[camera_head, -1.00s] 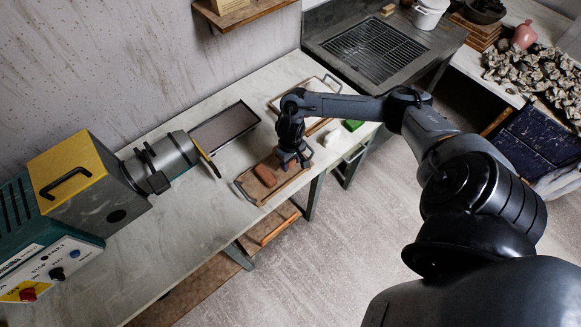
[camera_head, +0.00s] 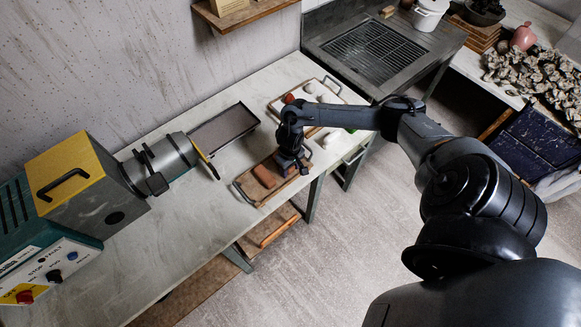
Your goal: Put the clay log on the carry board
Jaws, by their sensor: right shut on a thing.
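The wooden carry board (camera_head: 247,190), with metal handles, lies near the front edge of the table. A reddish-brown block-shaped log (camera_head: 264,176) lies on its left part. My right gripper (camera_head: 293,166) points down over the board's right part, to the right of the brown log and apart from it. My left gripper is not in view.
A machine with a grey barrel (camera_head: 172,158) stands at the left, facing a shallow dark tray (camera_head: 222,128). The front left tabletop is clear.

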